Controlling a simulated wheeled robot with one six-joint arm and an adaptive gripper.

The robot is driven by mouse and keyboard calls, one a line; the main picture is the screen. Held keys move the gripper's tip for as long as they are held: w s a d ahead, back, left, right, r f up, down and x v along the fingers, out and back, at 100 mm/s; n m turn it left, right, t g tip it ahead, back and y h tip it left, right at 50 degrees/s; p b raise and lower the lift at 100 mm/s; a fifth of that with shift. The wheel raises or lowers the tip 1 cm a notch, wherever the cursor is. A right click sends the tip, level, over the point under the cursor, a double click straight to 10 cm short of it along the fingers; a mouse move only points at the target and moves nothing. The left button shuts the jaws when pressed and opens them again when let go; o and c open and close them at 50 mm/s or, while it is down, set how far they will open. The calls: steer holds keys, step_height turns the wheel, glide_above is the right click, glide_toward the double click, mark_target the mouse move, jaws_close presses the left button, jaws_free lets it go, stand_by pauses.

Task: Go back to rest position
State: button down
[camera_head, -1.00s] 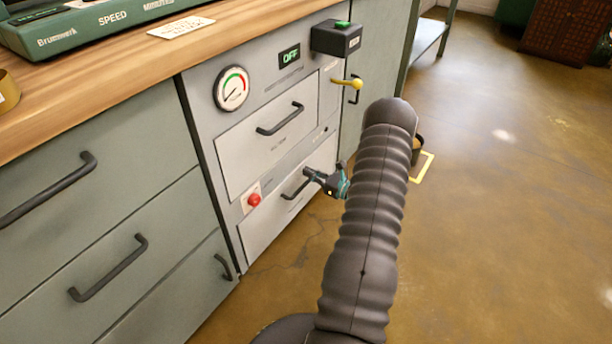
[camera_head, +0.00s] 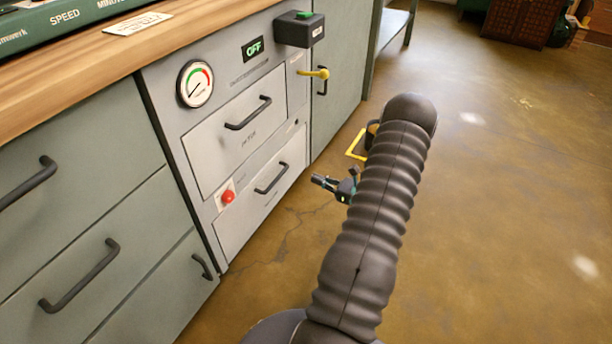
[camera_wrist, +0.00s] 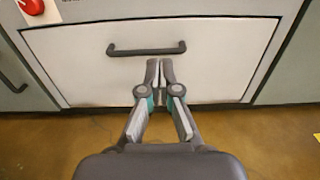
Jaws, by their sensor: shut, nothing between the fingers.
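My gripper (camera_head: 328,183) is in the air in front of the lower white drawer, to the right of its handle and apart from it. My own arm hides part of the wrist behind it. In the wrist view my gripper (camera_wrist: 166,72) is shut and empty, its fingertips together below the dark drawer handle (camera_wrist: 146,49) in the picture. The lower white drawer (camera_head: 258,207) looks closed.
The grey cabinet holds an upper drawer (camera_head: 236,150), a gauge (camera_head: 195,84), a red button (camera_head: 228,197) and a yellow lever (camera_head: 316,73). A black box (camera_head: 300,31) juts out at the top. A yellow floor marking (camera_head: 355,146) lies behind my arm. Floor at right is clear.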

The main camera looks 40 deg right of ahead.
steer(key=shift+s+d, duration=0.1)
steer(key=shift+s, duration=0.35)
steer(key=s+a+f+n+g+y, duration=0.3)
steer(key=s+a+f+n+g, duration=0.15)
steer(key=a, duration=0.35)
steer(key=s+a+r+n+g+y, duration=0.2)
steer(key=s+a+r+n+g, duration=0.1)
steer(key=a+r+n+g, duration=0.45)
steer(key=s+a+r+n+h, duration=0.2)
steer(key=a+r+n, duration=0.4)
steer(key=r, duration=0.4)
steer(key=s+a+r+n+h+p, duration=0.1)
steer(key=s+a+r+n+h, duration=0.2)
steer(key=a+r+n+h, duration=0.2)
steer(key=s+a+r+n+h, duration=0.3)
steer(key=a+r+n, duration=0.6)
steer(key=a+r, duration=0.3)
step_height(320, 180, up, 3)
steer(key=shift+f+h+p, duration=0.2)
steer(key=shift+h+p, duration=0.1)
steer(key=shift+p, duration=0.1)
